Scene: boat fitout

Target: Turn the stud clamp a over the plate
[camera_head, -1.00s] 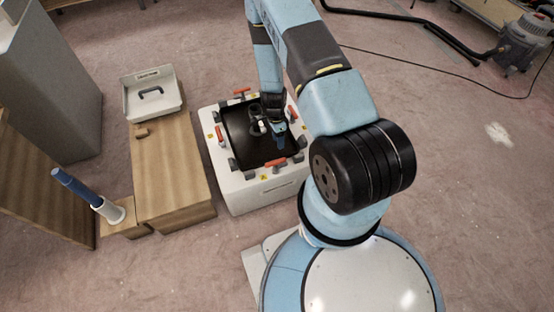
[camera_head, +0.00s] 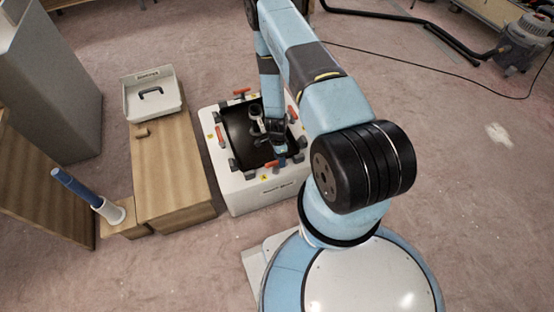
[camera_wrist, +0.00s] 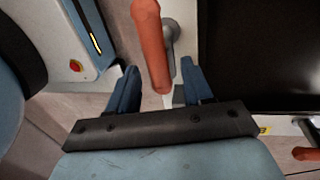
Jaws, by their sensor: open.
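The black plate (camera_head: 236,128) lies in the top of a white box (camera_head: 250,195), with several grey clamps with orange handles around its rim. My gripper (camera_head: 281,153) is low at the box's near edge, beside the front clamp's orange handle (camera_head: 271,165). In the wrist view my gripper (camera_wrist: 159,80) is open, with an orange clamp handle (camera_wrist: 150,45) between its fingers. I cannot tell whether the fingers touch it. This handle lies beside the plate (camera_wrist: 265,55), not over it; its grey base (camera_wrist: 170,32) shows behind. No clamp's letter is readable.
Other clamps stand at the far edge (camera_head: 241,92), left edge (camera_head: 219,134) and right edge (camera_head: 292,113). A wooden bench (camera_head: 170,175) with a white tray (camera_head: 152,95) stands left of the box. Open floor lies farther right.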

